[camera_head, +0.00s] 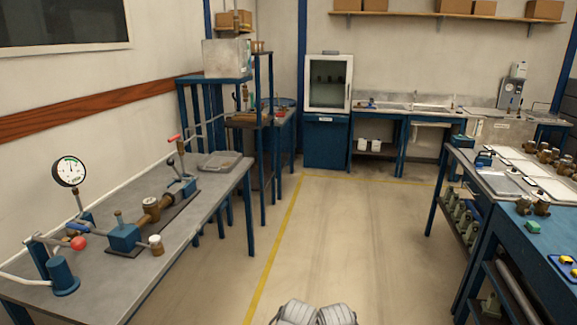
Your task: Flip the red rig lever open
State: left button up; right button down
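A lever with a red grip (174,138) stands up, tilted to the left, on the far end of a blue rig (182,188) on the left bench. The rig line also has a brass fitting (151,207) and a blue valve block (123,237) nearer to me. A red ball knob (78,243) sits near the bench's front left, beside a blue cylinder.
The grey left bench (215,205) carries a round gauge (69,171) and a shallow grey tray (221,163). A blue-framed stand (226,78) rises behind it. A work table (541,225) with brass meters is on the right. The floor aisle (335,230) between them is clear.

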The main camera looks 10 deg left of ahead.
aim_at(178, 136)
jog(key=i+u, duration=0.15)
jog(key=i, duration=0.4)
jog(key=i+l+u, duration=0.15)
jog(key=i, duration=0.45)
jog(key=i+l+u, duration=0.15)
jog(key=i, duration=0.4)
jog(key=i+l+u, duration=0.2)
jog(key=i+u, duration=0.2)
jog(key=i+l+u, duration=0.65)
jog(key=u, duration=0.2)
jog(key=i+l+u, duration=0.15)
jog(key=l+u, duration=0.25)
jog(key=l, duration=0.25)
